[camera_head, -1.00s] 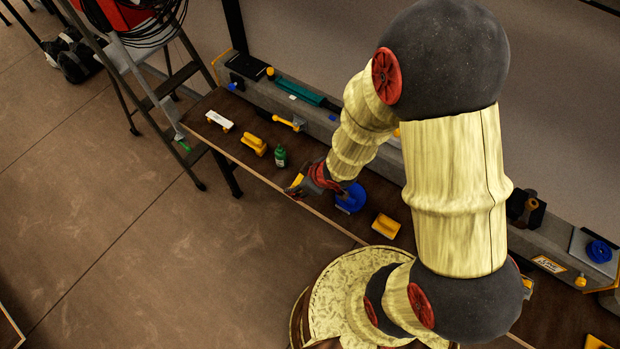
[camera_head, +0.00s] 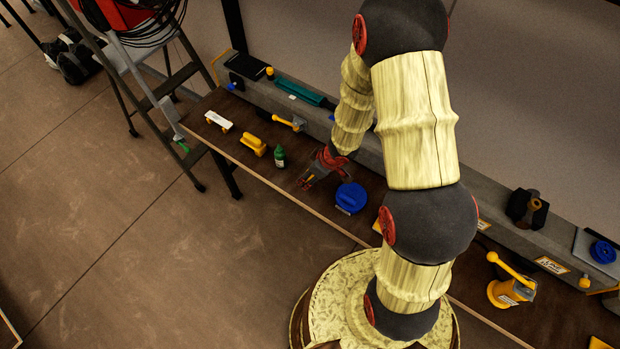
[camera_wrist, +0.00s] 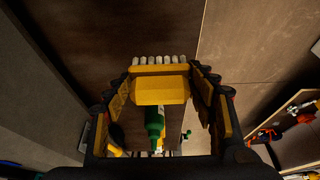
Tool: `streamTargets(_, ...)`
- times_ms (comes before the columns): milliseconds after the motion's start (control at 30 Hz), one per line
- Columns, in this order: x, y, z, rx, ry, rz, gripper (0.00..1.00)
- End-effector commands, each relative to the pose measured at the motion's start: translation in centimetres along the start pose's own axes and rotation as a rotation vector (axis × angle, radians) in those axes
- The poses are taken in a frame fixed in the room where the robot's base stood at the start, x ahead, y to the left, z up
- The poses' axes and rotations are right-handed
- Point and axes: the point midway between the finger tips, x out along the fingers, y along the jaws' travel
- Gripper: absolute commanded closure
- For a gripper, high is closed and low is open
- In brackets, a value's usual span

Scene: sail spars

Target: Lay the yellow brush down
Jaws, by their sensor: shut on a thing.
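The yellow brush (camera_wrist: 160,90) is between my gripper's fingers in the wrist view, with a row of pale bristles along its far edge. My gripper (camera_head: 304,184) is shut on it, over the front part of the brown bench (camera_head: 325,213), between a green bottle and a blue round thing. The brush is too small in the head view to make out clearly. Whether it touches the bench cannot be told.
The green bottle (camera_head: 280,157) stands left of my gripper; the blue round thing (camera_head: 350,197) is close on its right. A yellow handled block (camera_head: 253,145) and a white-topped piece (camera_head: 219,121) sit further left. A grey ledge (camera_head: 335,133) runs behind.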

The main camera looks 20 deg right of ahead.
Motion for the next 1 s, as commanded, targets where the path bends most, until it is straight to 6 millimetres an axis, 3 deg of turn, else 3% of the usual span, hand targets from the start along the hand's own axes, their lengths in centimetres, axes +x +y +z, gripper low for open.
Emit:
streamTargets(67,1.2,0.6,0.0,0.000,0.000,0.000,0.64)
streamTargets(400,3.4,1.9,-0.2,0.000,0.001,0.001,0.64)
streamTargets(600,5.8,1.8,0.9,0.001,0.001,0.001,0.64)
streamTargets(967,5.9,1.8,0.9,0.000,0.001,0.001,0.68)
streamTargets(1000,5.9,1.8,0.9,0.000,0.001,0.001,0.42)
